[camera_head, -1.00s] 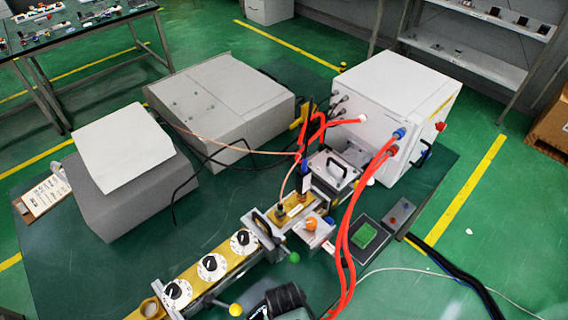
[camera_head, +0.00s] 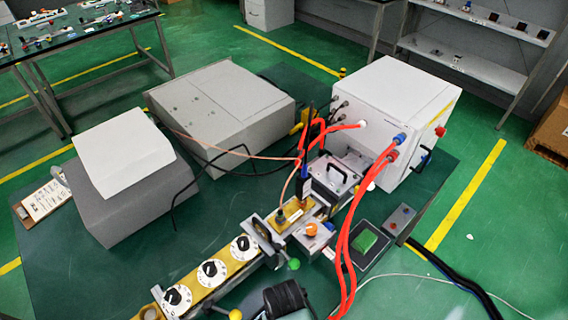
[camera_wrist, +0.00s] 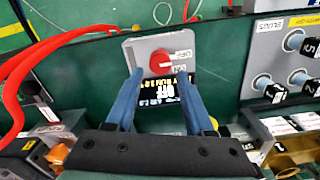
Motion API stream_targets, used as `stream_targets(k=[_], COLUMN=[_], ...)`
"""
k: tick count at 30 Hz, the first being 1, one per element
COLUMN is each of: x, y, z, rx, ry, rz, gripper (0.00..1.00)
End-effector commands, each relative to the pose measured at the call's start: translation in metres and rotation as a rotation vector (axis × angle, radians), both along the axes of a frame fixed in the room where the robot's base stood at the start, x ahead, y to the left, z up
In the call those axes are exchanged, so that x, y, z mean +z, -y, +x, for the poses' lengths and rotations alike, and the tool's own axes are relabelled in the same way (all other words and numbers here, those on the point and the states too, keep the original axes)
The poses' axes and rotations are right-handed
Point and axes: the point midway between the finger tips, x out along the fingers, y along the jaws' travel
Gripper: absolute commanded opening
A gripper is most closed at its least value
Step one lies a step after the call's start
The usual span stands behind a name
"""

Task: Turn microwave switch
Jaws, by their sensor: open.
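A red rotary switch (camera_wrist: 161,62) sits on a grey plate (camera_wrist: 136,52) in the upper middle of the wrist view. A pale pointer mark lies towards the right of the knob. My gripper (camera_wrist: 160,78) has two blue fingers spread apart, with nothing between them. Their tips reach the lower part of the plate, one on each side, just below the knob. No contact is visible. I cannot clearly identify the switch in the head view.
Red hoses (camera_head: 352,225) run from the white cabinet (camera_head: 398,105) and show at the left of the wrist view. A box with an orange knob (camera_head: 311,229) and a green button (camera_head: 365,240) are close by.

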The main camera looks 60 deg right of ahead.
Motion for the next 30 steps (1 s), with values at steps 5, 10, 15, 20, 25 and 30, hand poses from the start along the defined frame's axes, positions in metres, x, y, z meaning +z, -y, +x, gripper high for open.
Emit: stream_targets(k=[5, 10, 15, 20, 25, 30], x=[0.036, 0.064, 0.079, 0.082, 0.082, 0.082], y=[0.0, 0.0, 0.0, 0.0, 0.0, 0.0], z=[0.0, 0.0, 0.0, 0.0, 0.0, 0.0], rx=[0.001, 0.0, 0.0, 0.0, 0.0, 0.0], ry=[0.004, 0.003, 0.001, 0.0, 0.0, -0.001], rz=[-0.002, -0.001, 0.0, 0.0, 0.0, 0.0], gripper=[0.54, 0.54, 0.54, 0.54, 0.54, 0.54])
